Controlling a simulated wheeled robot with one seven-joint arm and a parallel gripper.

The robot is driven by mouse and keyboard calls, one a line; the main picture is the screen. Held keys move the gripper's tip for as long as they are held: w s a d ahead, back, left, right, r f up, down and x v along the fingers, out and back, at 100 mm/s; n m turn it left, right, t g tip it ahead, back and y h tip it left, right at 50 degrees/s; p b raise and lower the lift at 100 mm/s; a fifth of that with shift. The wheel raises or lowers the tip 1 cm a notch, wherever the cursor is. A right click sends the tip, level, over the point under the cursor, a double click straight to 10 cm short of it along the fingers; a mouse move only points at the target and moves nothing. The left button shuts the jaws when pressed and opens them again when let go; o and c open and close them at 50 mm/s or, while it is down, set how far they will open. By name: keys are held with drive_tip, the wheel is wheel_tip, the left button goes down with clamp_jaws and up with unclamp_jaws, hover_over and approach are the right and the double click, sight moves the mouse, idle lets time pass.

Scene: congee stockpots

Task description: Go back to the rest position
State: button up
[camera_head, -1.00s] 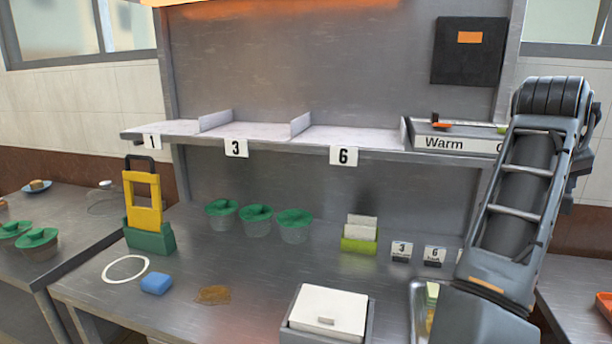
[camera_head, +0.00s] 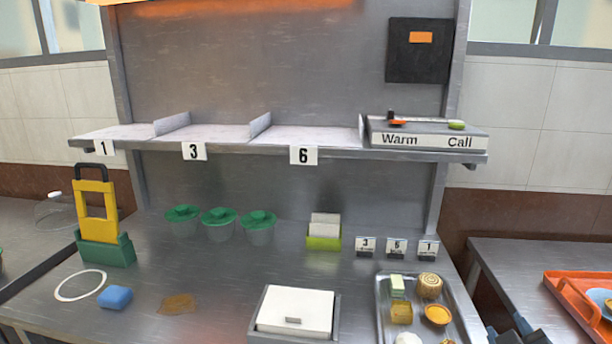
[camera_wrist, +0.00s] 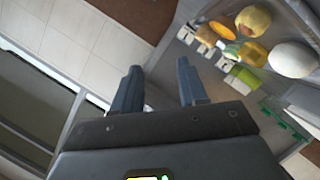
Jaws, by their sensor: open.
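My gripper (camera_wrist: 161,80) shows in the wrist view with its two dark fingers apart and nothing between them. It points past the counter, over a floor and wall area, with the tray of food off to the right. In the head view the arm is mostly out of sight. Only small dark parts show at the bottom edge, right of the tray, and I cannot tell which parts they are.
The steel counter (camera_head: 215,275) holds a food tray (camera_head: 381,310), a white-lidded box (camera_head: 295,310), green-lidded cups (camera_head: 219,222), a yellow-green stand (camera_head: 97,215), a blue sponge (camera_head: 115,297) and a brown stain (camera_head: 178,303). An orange tray (camera_head: 565,290) is at right.

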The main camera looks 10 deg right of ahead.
drive_tip(key=s+a+f+n+t+y, duration=0.1)
drive_tip(key=s+a+f+y, duration=0.35)
drive_tip(key=s, duration=0.75)
drive_tip(key=s+a+r+m+y, duration=0.1)
drive_tip(key=s+a+r+m, duration=0.1)
drive_tip(key=s+a, duration=0.4)
drive_tip(key=s+a+r+m+y, duration=0.2)
drive_tip(key=s+a, duration=0.5)
drive_tip(key=s, duration=1)
drive_tip(key=shift+r+t, duration=0.4)
drive_tip(key=shift+r, duration=0.5)
drive_tip(key=shift+d, duration=0.1)
